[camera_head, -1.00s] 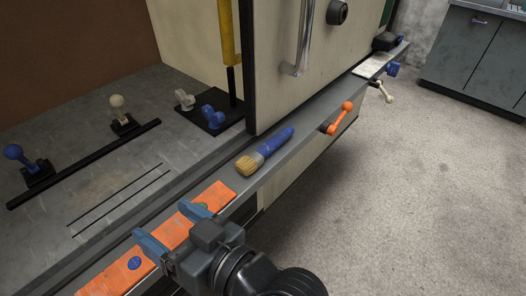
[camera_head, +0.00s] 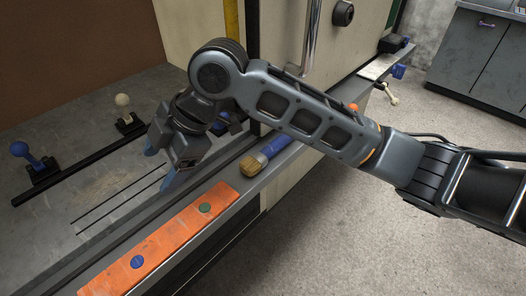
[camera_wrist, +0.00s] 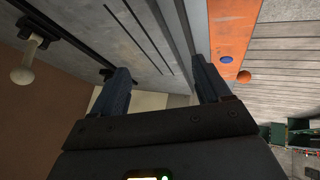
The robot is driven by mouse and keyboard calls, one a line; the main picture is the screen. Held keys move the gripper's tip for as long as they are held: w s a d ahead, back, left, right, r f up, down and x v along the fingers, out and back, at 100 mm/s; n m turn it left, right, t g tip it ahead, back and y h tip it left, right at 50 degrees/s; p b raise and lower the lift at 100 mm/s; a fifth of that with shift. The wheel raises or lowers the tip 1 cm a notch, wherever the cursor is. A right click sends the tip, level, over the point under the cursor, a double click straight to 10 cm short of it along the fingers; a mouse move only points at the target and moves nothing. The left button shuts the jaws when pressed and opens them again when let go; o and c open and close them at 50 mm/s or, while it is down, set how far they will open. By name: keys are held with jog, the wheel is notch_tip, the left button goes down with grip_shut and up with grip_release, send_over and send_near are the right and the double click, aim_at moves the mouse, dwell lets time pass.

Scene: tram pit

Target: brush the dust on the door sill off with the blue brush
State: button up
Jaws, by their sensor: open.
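The blue brush (camera_head: 273,148) lies on the door sill (camera_head: 222,222) beside the door's lower edge, its tan bristles toward the orange strip. My arm passes above it and hides part of the surroundings. My gripper (camera_head: 160,160) is open and empty, to the left of the brush and above the floor inside the doorway. Its two spread fingers also show in the wrist view (camera_wrist: 160,85), with nothing between them. A faint tan patch, possibly dust, shows on the grey floor (camera_head: 105,190) left of the gripper; I cannot make out dust on the sill itself.
An orange strip (camera_head: 165,238) with blue and green dots lies along the sill. A blue-knobbed lever (camera_head: 20,150) and a white-knobbed one (camera_head: 122,100) stand on the inner floor. The door (camera_head: 290,30) rises behind my arm. Further right are an orange handle (camera_head: 352,106) and a white lever (camera_head: 387,93).

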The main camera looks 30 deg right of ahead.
aim_at(259, 155)
jog(key=d+g+h, duration=0.1)
jog(key=d+h, duration=0.1)
jog(key=d, duration=0.4)
jog(key=d+n+h, duration=0.1)
jog(key=d+h, duration=0.1)
jog(key=d, duration=0.4)
jog(key=d+g+h, duration=0.1)
jog(key=d+h, duration=0.1)
jog(key=d, duration=0.4)
jog(key=shift+w+d+f+n+g+h, duration=0.2)
jog(key=shift+w+d+n+g+h, duration=0.1)
jog(key=shift+d+h, duration=0.1)
jog(key=shift+d+f, duration=0.2)
jog(key=f, duration=0.7)
jog(key=shift+s+d+f+p, duration=0.1)
jog(key=shift+d+f+p, duration=0.1)
jog(key=shift+p, duration=0.1)
jog(key=shift+c, duration=0.2)
jog(key=shift+r, duration=0.1)
jog(key=c, duration=1.1)
